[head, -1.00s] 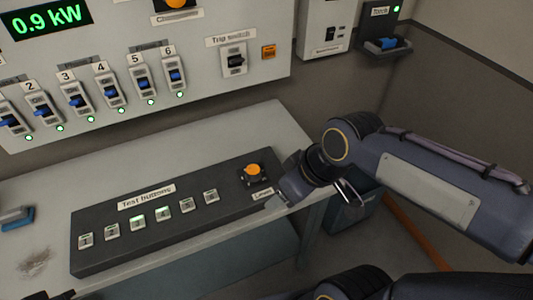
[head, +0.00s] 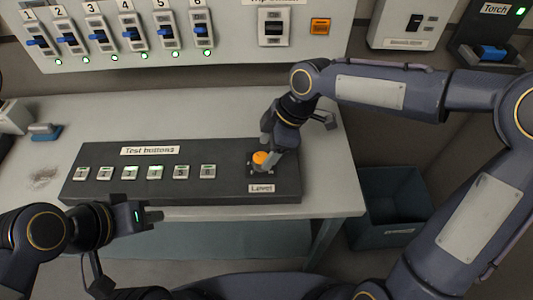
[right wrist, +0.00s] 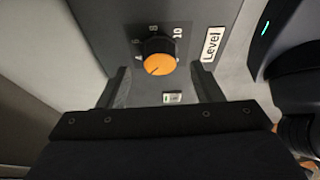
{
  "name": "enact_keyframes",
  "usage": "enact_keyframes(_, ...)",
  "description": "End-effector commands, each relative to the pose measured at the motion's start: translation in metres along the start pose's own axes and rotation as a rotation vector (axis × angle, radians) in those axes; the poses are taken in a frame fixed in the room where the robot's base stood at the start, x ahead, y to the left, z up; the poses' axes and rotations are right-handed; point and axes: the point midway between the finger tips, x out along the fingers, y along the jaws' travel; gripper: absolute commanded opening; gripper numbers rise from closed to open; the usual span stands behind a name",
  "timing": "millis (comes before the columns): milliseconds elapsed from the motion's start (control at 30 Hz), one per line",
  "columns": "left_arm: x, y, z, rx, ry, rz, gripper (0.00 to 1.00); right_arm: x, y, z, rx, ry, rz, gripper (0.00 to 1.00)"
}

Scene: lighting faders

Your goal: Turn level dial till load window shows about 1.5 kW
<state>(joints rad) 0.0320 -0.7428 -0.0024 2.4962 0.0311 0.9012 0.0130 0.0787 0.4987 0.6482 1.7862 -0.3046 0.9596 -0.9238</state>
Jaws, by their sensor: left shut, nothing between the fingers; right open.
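The orange level dial (head: 261,158) sits at the right end of the dark test-button panel (head: 225,190), above its "Level" label. In the right wrist view the dial (right wrist: 158,64) has an orange face with a pointer line and printed numbers around it. My right gripper (head: 268,152) is open at the dial; in the right wrist view its fingers (right wrist: 163,84) stand apart, with the dial just beyond and between their tips. My left gripper (head: 158,216) is shut and empty near the panel's front edge. The load window is out of view now.
Numbered test buttons (head: 155,172) run along the panel, some lit green. Breaker switches (head: 132,38) with blue levers line the wall board. A bin (head: 385,205) stands right of the bench. The bench behind the panel is mostly clear.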

Motion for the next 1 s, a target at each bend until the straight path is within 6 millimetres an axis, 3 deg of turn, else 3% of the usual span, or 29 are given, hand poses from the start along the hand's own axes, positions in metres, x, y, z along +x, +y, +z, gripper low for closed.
enact_keyframes(200,0.002,-0.001,0.001,0.000,0.000,0.000,0.00,0.027,0.000,0.001,0.000,-0.002,-0.001,0.60)
enact_keyframes(567,0.002,-0.001,0.001,0.000,0.000,0.000,0.00,0.032,0.000,0.001,0.003,-0.001,0.001,0.58)
enact_keyframes(900,0.002,-0.001,0.001,0.000,0.000,0.000,0.00,0.032,0.000,0.001,0.003,-0.001,0.001,0.15)
enact_keyframes(1000,0.002,-0.001,0.001,0.000,0.000,0.000,0.00,0.032,0.000,0.001,0.006,-0.001,0.002,0.15)
